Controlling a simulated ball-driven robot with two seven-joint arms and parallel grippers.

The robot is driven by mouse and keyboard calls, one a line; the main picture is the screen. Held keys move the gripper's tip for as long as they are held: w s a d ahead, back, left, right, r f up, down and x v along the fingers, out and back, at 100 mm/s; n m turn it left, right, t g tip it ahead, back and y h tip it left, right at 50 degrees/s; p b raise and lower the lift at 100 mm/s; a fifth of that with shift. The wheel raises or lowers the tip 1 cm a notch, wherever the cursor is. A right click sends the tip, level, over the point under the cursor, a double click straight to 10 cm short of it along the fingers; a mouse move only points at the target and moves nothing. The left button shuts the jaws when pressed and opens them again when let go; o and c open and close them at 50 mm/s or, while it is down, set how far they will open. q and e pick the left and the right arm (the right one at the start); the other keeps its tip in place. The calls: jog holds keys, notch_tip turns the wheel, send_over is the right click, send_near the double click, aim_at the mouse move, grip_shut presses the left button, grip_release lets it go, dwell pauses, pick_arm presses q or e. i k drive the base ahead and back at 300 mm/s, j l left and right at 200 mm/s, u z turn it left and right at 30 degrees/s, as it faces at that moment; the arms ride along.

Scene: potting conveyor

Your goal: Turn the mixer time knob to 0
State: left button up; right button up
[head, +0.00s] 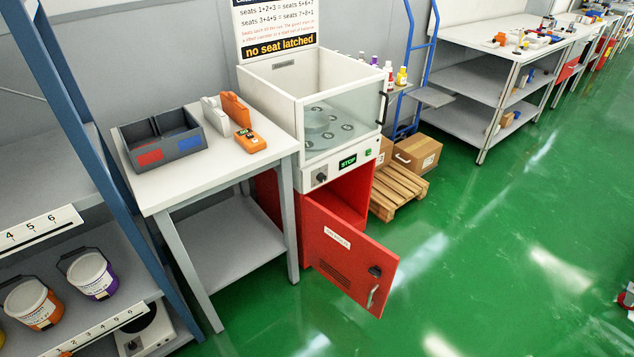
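The mixer (284,90) is a white box with an open top and a clear front pane, standing on a red cabinet beyond the small table. Its front strip carries a small dark knob (321,177) at the left, a black display (347,162) reading STOP in green, and a green button (368,152) at the right. The knob is too small to read its setting or any scale. Inside, behind the pane, a round grey plate (318,128) with numbered seats shows. Neither gripper is in view.
The red cabinet door (345,255) hangs open into the green floor space. A white table (220,165) left of the mixer holds a grey bin (162,138) and an orange device (250,141). A pallet (398,190) with cartons stands right.

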aim_at(321, 177)
jog(key=i+l+u, duration=0.15)
jog(key=l+u, duration=0.15)
jog(key=u, duration=0.15)
jog(key=i+l+u, duration=0.1)
jog(key=l+u, duration=0.35)
jog(key=i+l+u, duration=0.1)
jog(key=l+u, duration=0.15)
jog(key=l, duration=0.9)
jog(key=l+u, duration=0.25)
jog(key=l, duration=0.9)
